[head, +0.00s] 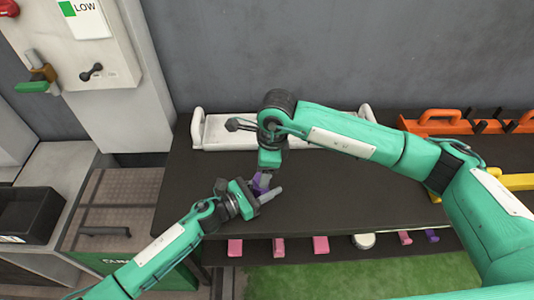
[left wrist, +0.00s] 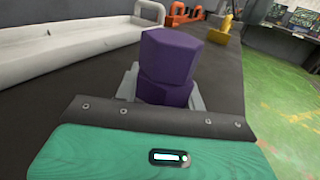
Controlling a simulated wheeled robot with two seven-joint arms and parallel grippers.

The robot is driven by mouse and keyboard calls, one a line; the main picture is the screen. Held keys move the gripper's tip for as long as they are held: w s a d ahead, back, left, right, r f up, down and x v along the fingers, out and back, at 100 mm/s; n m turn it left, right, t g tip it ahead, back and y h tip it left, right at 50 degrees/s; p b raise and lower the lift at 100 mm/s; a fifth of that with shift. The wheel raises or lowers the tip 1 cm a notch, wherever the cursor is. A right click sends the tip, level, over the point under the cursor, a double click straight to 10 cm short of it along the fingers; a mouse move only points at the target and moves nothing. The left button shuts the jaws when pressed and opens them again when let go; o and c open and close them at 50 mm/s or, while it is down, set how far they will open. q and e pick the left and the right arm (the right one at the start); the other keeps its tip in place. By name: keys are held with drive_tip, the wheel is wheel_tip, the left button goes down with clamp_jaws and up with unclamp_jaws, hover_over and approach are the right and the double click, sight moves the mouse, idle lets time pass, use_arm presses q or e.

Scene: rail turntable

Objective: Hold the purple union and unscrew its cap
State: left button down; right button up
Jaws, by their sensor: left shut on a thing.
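The purple union (head: 263,182) shows small in the head view, above the dark table. It is larger in the left wrist view (left wrist: 168,58), with one faceted block above another. My left gripper (head: 268,195) is shut on the lower block, with grey fingers on both sides. My right gripper (head: 267,168) points down just behind and above the union in the head view. Its fingertips are not clear there, and no right finger shows on the upper block in the left wrist view. I cannot tell the cap's thread or any gap between the blocks.
A long white tray (head: 215,132) lies along the back of the table (head: 200,185). Orange holders (head: 437,122) and a yellow piece (head: 515,182) are at the right. Several pink and purple pieces sit on a lower ledge in front. My right arm crosses over the table.

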drive_tip(key=shift+a+f, duration=0.2)
drive_tip(key=shift+f, duration=0.85)
drive_tip(key=shift+a+f, duration=0.15)
drive_tip(key=shift+f, duration=0.85)
drive_tip(key=shift+c, duration=0.2)
drive_tip(key=c, duration=1.1)
drive_tip(key=shift+o, duration=0.2)
drive_tip(key=n, duration=0.6)
drive_tip(key=shift+g, duration=0.4)
